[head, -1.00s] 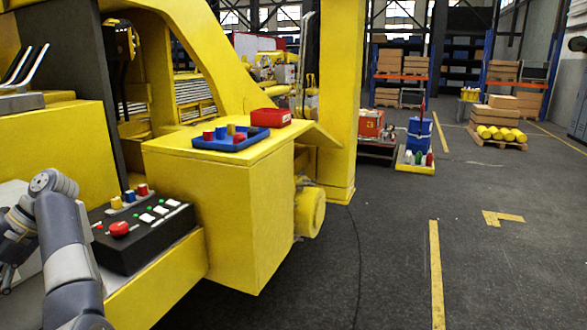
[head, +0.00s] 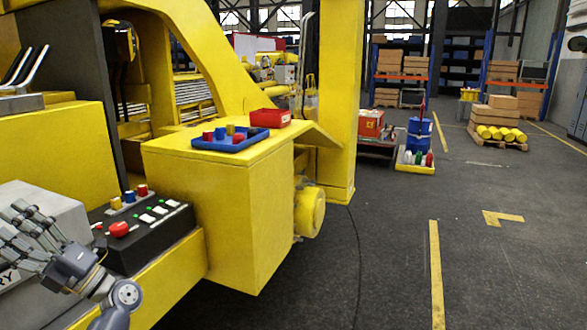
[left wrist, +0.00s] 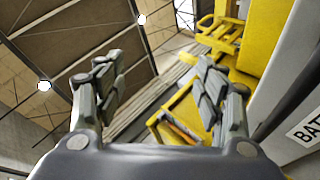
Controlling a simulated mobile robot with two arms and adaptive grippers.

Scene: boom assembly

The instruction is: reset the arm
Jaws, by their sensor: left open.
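My left arm comes in at the lower left of the head view. My left gripper (head: 28,228) is there beside the grey box, left of the black control panel (head: 150,238). In the left wrist view the left gripper (left wrist: 160,95) is open, its two fingers spread wide with nothing between them. That view looks up past the fingers to the roof and yellow machine parts. My right gripper is in neither view.
The grey box (head: 50,210) stands close to the left gripper. The control panel has a red button (head: 119,229). A blue tray (head: 222,143) with small coloured parts and a red bin (head: 271,118) sit on the yellow housing (head: 205,215).

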